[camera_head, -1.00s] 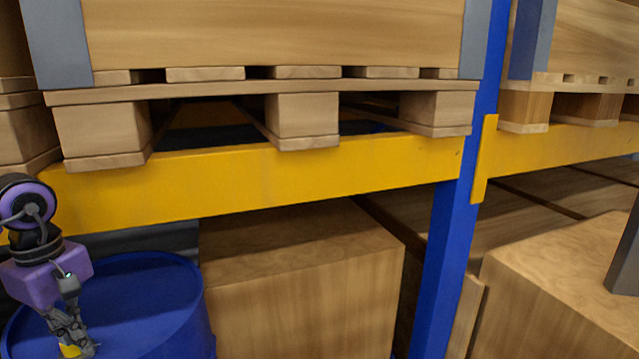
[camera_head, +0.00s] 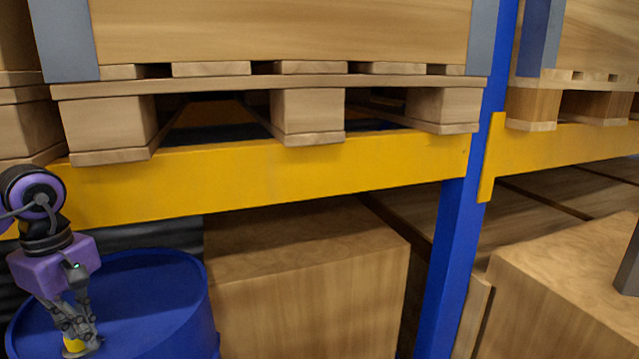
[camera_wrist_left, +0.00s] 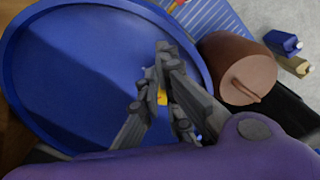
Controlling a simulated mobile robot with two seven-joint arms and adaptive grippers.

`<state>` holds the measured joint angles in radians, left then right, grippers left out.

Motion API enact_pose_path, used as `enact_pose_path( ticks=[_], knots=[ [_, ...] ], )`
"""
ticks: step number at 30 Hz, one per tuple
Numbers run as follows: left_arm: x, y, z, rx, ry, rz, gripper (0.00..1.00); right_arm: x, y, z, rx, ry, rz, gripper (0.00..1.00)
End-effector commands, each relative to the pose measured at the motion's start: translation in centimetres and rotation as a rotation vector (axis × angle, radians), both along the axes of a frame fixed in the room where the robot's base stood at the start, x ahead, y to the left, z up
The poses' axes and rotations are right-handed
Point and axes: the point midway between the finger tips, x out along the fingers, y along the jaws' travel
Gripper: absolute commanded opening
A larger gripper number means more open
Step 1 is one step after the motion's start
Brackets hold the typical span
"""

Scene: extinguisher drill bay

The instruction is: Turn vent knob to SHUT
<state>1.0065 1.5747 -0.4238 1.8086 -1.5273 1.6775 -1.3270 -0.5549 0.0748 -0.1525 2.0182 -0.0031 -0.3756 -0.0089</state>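The blue drum (camera_head: 150,290) stands at the lower left of the head view, and its round lid (camera_wrist_left: 70,80) fills the left of the left wrist view. A small yellow piece, which looks like the vent knob (camera_head: 73,345), is on the lid near its front. It also shows in the left wrist view (camera_wrist_left: 162,97), mostly hidden by the fingers. My left gripper (camera_head: 82,343) points down at the lid, its fingers drawn close together on both sides of the yellow piece, apparently gripping it. No SHUT marking is readable. My right gripper is not in view.
A yellow rack beam (camera_head: 270,180) with a loaded pallet (camera_head: 305,115) crosses above and behind the drum. A wooden crate (camera_head: 310,275) stands right of the drum, then a blue post (camera_head: 450,260). A brown cylinder (camera_wrist_left: 235,62) lies beside the drum.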

Motion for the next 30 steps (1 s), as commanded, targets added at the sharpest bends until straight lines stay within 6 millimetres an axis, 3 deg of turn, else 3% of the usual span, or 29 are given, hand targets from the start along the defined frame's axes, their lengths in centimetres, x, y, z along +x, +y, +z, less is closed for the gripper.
enact_pose_path(
  ticks=[1,11,24,30],
  knots=[
    [0.0,-0.1,-1.1,-0.003,0.009,-0.001,0.00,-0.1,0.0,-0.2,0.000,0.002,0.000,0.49],
    [-0.3,-0.9,-0.6,-0.006,0.009,-0.003,0.00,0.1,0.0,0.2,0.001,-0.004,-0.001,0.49],
    [-0.2,-0.9,5.2,-0.005,-0.002,-0.002,0.00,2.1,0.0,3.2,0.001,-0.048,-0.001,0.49],
    [-0.3,-0.9,5.7,-0.004,0.002,-0.002,0.00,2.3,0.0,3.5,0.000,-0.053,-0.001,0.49]
  ],
)
